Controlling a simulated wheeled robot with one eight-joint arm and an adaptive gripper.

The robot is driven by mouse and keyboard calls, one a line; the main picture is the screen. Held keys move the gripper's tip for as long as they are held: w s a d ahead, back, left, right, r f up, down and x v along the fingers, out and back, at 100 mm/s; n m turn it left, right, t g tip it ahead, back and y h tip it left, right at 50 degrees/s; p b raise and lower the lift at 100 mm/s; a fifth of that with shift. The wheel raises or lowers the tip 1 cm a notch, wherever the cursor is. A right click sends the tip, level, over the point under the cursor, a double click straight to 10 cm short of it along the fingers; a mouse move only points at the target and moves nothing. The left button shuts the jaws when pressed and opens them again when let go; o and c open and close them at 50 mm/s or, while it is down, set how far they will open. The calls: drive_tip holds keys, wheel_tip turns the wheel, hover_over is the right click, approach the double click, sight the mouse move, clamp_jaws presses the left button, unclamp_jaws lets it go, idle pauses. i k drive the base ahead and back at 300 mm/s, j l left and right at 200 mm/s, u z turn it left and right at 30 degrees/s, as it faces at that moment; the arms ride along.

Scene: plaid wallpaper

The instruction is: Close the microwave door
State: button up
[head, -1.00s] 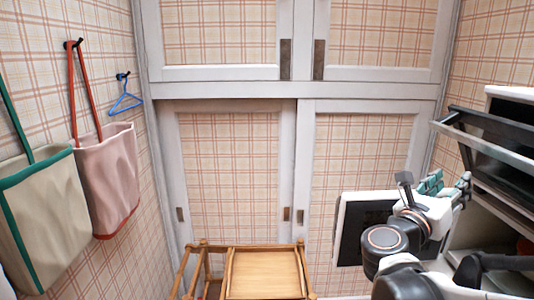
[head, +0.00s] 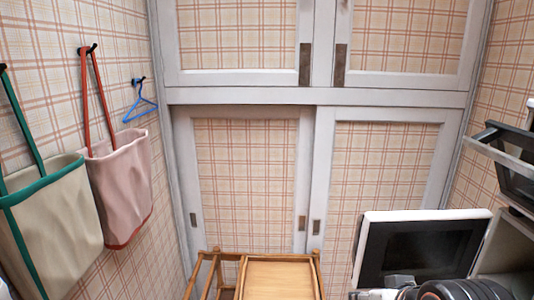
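The microwave door (head: 420,250) is a white-framed panel with a dark window, at the lower right of the head view. It stands open, out to the left of the microwave body (head: 507,245). Part of the body's pale, open interior shows at the right edge; the rest is cut off by the frame. Dark, rounded parts of my arm show at the bottom edge, in front of the door's lower part. My gripper is not in view. Whether my arm touches the door cannot be told.
A dark appliance with a grey bar handle (head: 500,162) sits above the microwave at right. A wooden stand (head: 280,278) is at the bottom middle. A pink bag (head: 120,190), a cream bag (head: 50,230) and a blue hanger (head: 140,105) hang on the left wall. White-framed cupboard doors (head: 250,98) are behind.

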sight(416, 255)
drive_tip(key=k+j, duration=0.35)
drive_tip(key=k+z, duration=0.15)
drive_tip(key=z, duration=1.4)
